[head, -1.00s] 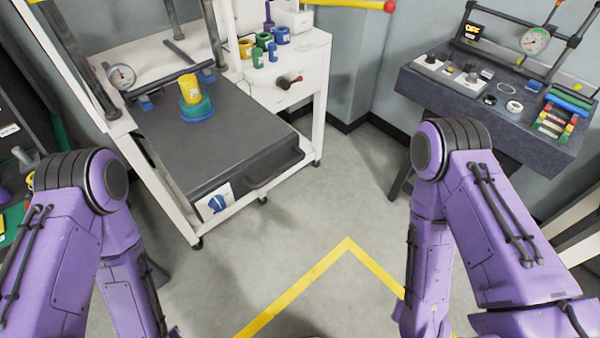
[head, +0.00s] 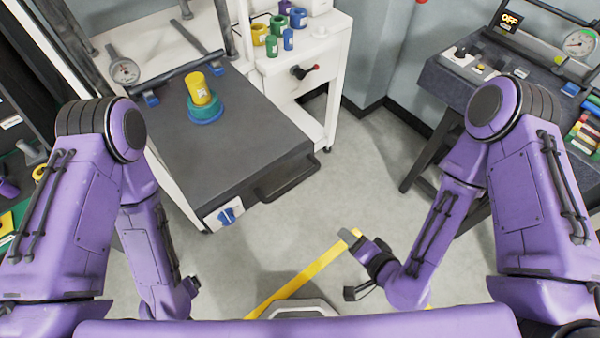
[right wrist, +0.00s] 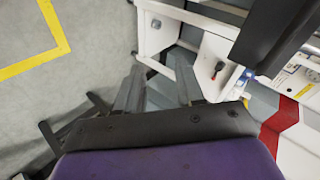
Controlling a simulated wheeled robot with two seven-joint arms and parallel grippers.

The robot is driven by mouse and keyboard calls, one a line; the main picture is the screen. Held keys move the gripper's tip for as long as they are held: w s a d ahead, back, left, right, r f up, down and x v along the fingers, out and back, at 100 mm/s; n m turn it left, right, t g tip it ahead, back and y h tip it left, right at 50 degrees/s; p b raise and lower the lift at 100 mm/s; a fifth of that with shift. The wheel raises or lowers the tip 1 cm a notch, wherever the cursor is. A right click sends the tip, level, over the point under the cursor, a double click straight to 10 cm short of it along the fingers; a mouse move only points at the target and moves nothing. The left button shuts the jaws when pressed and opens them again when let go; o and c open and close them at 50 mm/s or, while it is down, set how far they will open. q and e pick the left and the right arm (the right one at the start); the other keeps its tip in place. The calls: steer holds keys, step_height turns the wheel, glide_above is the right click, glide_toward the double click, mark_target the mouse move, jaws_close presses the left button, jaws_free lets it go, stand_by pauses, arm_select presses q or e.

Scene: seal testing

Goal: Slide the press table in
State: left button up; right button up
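The press table (head: 235,150) is a dark grey slab that juts out of the white press frame (head: 175,185) in the head view. Its black handle (head: 287,180) is on the front edge, and a blue knob (head: 227,215) sits on its front corner. A yellow cylinder (head: 199,88) stands on a teal base (head: 206,108) on the table. My right gripper (head: 350,266) is low over the floor, right of and nearer than the handle, touching nothing. The right wrist view shows its two fingers (right wrist: 158,90) apart and empty. My left gripper is mostly hidden at the end of its arm.
A dark bench (head: 465,90) with a gauge is at the right. Grey floor with a yellow line (head: 300,280) lies clear in between.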

mark_target(299, 177)
steer(key=w+a+r+m+t+y+p, duration=0.15)
steer(key=w+a+r+t+y, duration=0.3)
steer(key=r, duration=0.65)
steer(key=shift+m+g, duration=0.45)
steer(key=shift+g, duration=0.1)
steer(key=b+x, duration=0.2)
steer(key=x, duration=0.1)
steer(key=b+x, duration=0.3)
steer(key=x, duration=0.1)
steer(key=a+b+x, duration=0.1)
steer(key=b+x, duration=0.2)
steer(key=shift+s+a+r, duration=0.1)
steer(key=shift+a+r, duration=0.1)
steer(key=shift+w+a+f, duration=0.15)
steer(key=shift+w+a, duration=0.15)
arm_select(q)
step_height(299, 177, down, 6)
steer(key=shift+w, duration=0.4)
arm_select(e)
steer(key=shift+c, duration=0.4)
jaws_close()
